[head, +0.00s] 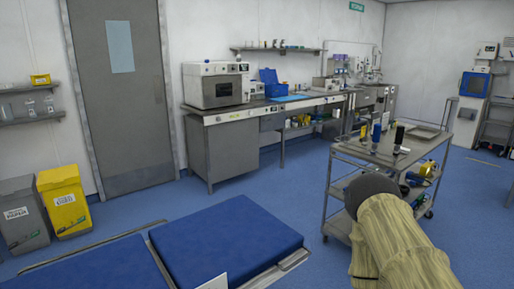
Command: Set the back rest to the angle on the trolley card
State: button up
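The operating table shows at the bottom with two blue padded sections. The right pad (225,240) and the left pad (85,268) are split by a gap with a pale metal edge. I cannot tell which section is the back rest or read its angle. A metal trolley (345,150) stands to the right, with dark, blue and yellow upright items on top. No card on it can be made out. A small white piece (212,282) shows at the bottom edge, cut off by the frame. My gripper is not in view.
A large beige, dark-capped form, perhaps part of my arm, hides floor and part of the trolley's lower side. Yellow (63,200) and grey (20,213) bins stand left. A workbench (232,145) lines the back wall. Blue floor (290,190) is clear between table and bench.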

aim_at(224, 240)
jog(key=u, duration=1.25)
jog(key=i, duration=0.4)
jog(key=z, duration=0.3)
